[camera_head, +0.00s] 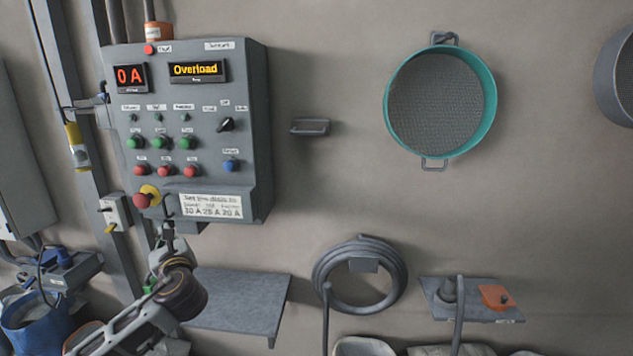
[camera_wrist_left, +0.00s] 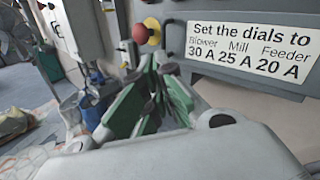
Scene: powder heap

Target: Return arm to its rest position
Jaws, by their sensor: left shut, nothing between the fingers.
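My left gripper (camera_head: 168,232) is raised in front of the lower edge of the grey control panel (camera_head: 255,130), just below its red and yellow stop button (camera_head: 146,197). In the left wrist view its green-padded fingers (camera_wrist_left: 154,66) are shut with nothing between them. The stop button (camera_wrist_left: 147,31) shows just beyond the fingertips there; I cannot tell the exact gap. My left arm reaches up from the bottom left of the head view. My right gripper is in neither view.
The panel displays read "0 A" and "Overload". A grey shelf (camera_head: 240,300) lies right of my wrist. A coiled hose (camera_head: 325,280) and a teal-rimmed sieve (camera_head: 492,100) hang on the wall. A blue bucket (camera_head: 30,330) stands lower left.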

